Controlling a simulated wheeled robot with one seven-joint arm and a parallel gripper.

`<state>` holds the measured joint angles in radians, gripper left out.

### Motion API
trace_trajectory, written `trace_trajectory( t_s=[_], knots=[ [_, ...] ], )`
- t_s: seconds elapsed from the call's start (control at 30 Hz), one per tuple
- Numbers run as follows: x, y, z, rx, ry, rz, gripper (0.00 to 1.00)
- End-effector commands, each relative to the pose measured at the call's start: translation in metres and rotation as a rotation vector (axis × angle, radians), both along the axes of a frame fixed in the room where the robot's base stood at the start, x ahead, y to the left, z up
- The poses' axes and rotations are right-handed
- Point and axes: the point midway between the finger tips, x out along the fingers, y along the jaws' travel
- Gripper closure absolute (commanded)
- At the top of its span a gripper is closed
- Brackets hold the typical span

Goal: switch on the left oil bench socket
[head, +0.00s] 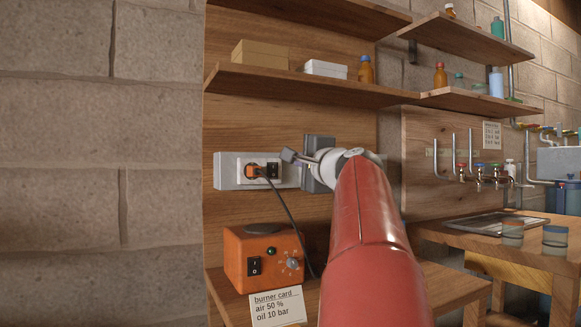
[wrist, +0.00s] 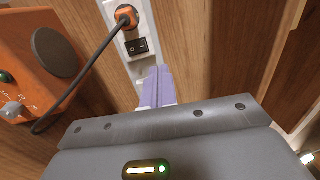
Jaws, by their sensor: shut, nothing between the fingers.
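The left oil bench socket (head: 228,172) is a pale box on the wooden back panel. An orange plug (head: 251,171) with a dark cable sits in it, and a black rocker switch (head: 272,171) is to the plug's right. In the wrist view the plug (wrist: 127,17) is at the top and the rocker switch (wrist: 137,46) just below it. My gripper (head: 288,155) is shut and empty, close to the socket's right end. Its fingertips (wrist: 157,70) show just below and right of the switch. I cannot tell whether they touch the socket. The rocker's position is too small to tell.
An orange burner box (head: 262,257) with a switch, knob and green light stands below, with a burner card (head: 277,306) in front. The plug's cable hangs between socket and box. A grey box (head: 319,146) is partly hidden behind my arm. A shelf (head: 300,84) runs above.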

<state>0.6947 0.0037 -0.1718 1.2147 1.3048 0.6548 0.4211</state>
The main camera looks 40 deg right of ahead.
Motion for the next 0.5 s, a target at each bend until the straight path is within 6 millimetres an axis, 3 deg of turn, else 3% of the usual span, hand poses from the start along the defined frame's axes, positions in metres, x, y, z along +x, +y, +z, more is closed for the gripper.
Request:
trace_trajectory(
  t_s=[0.2,0.5],
  knots=[
    [-0.023,0.005,0.002,0.0,0.001,0.0,1.0],
    [-0.026,0.006,0.003,0.0,0.001,0.0,1.0]
  ],
)
